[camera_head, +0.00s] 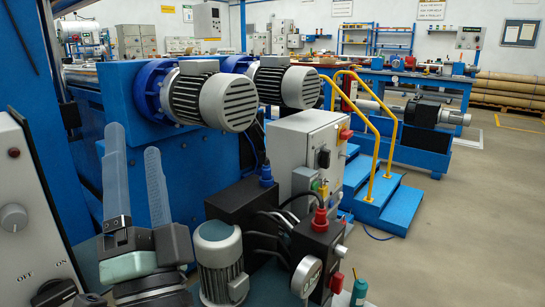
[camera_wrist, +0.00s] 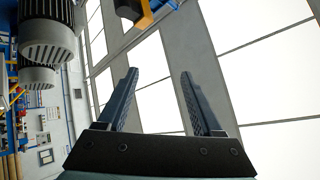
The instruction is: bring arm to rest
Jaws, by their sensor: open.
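My gripper (camera_head: 136,165) is at the lower left of the head view, with its two long fingers pointing up. The fingers stand apart with nothing between them. In the wrist view my gripper (camera_wrist: 158,80) shows both fingers spread, with bright ceiling panels behind them. The gripper is in front of a large blue machine, and no object is held.
Two grey motors (camera_head: 212,97) with blue flanges sit on the blue machine (camera_head: 180,170) behind my gripper. A grey control cabinet (camera_head: 312,150) and blue steps (camera_head: 390,208) with yellow rails stand to the right. A control panel (camera_head: 28,225) is close at left. Open floor (camera_head: 470,220) lies at right.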

